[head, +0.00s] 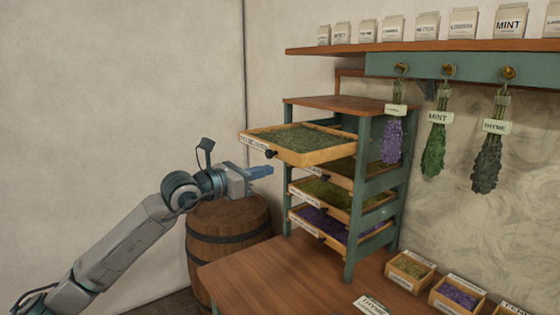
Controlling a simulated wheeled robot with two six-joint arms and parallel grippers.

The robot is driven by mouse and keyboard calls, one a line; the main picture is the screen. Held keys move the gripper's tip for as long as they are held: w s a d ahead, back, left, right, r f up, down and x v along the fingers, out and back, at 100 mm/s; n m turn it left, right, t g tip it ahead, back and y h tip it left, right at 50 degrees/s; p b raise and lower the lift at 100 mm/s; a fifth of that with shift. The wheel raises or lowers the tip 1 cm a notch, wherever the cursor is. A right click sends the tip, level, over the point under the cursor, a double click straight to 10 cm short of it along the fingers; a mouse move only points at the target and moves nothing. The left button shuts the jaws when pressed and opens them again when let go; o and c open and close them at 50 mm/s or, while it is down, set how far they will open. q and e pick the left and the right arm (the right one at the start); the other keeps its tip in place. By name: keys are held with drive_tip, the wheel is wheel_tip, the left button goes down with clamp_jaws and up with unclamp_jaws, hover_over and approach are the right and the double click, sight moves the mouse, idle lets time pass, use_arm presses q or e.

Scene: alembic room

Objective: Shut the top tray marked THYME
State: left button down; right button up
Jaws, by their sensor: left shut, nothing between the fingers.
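The top tray (325,156) is a wooden drawer filled with dark green herbs, with a dark knob and a pale front label too small to read. It sticks far out to the left of the teal-framed rack (362,215). My right gripper is not in view.
Lower trays, one with green herbs (325,193) and one with purple (318,219), sit in the rack. A barrel (229,228) stands below my left gripper. The table (270,275) holds small herb boxes (411,271). Herb bunches (436,150) hang right of the rack.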

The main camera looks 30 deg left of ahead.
sight(290, 163)
use_arm(q)
drive_tip(key=shift+p+x, duration=1.5)
drive_tip(key=shift+x, duration=0.8)
drive_tip(key=shift+w+d, duration=0.25)
drive_tip(key=shift+w, duration=0.05)
